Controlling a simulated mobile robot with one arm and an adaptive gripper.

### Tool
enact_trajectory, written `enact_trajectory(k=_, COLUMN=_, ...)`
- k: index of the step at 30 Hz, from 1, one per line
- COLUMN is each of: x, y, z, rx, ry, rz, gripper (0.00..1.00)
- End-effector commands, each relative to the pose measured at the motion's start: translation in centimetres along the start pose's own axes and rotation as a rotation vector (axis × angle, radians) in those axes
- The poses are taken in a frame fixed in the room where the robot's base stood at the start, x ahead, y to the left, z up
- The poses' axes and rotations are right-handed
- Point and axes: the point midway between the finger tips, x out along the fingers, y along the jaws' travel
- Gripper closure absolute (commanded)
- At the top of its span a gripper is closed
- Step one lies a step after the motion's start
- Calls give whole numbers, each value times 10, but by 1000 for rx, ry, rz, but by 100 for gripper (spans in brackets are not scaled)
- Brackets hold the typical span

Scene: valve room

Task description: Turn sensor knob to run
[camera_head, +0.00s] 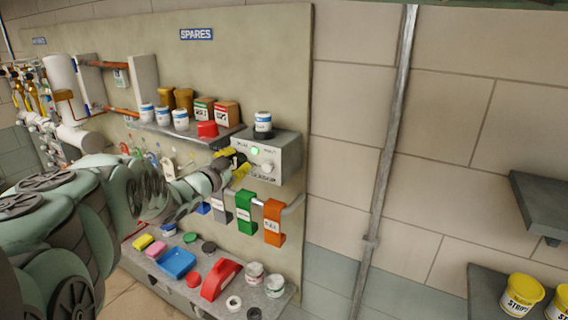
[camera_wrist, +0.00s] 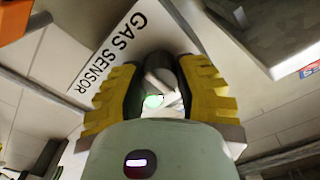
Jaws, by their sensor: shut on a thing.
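The grey gas sensor box (camera_head: 275,151) is on the panel's right side, with a lit green lamp (camera_head: 254,150) and a pale round part (camera_head: 267,167) on its front. My gripper (camera_head: 239,163), with yellow fingers, is at the left part of the box front. In the wrist view my gripper (camera_wrist: 160,92) is shut on the pale sensor knob (camera_wrist: 163,80), which shows only in part between the dark finger pads. A green glow shows beside it. The "GAS SENSOR" label (camera_wrist: 108,50) is left of the fingers. The knob's pointer and setting marks cannot be read.
A white-and-blue jar (camera_head: 263,122) stands on the box. A shelf of jars and cartons (camera_head: 226,112) is to its left. A lower shelf (camera_head: 235,297) holds a blue tray and several small items.

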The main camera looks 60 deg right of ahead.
Motion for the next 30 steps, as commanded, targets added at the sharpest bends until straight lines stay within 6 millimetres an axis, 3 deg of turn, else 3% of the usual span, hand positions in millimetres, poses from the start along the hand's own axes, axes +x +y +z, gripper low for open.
enact_trajectory(k=16, x=3, y=3, z=-5, rx=-20, ry=13, rz=9, gripper=100)
enact_trajectory(k=17, x=3, y=3, z=-5, rx=-20, ry=13, rz=9, gripper=63)
enact_trajectory(k=25, x=2, y=2, z=-3, rx=-21, ry=6, rz=5, gripper=35)
enact_trajectory(k=30, x=1, y=1, z=-2, rx=-21, ry=4, rz=4, gripper=34)
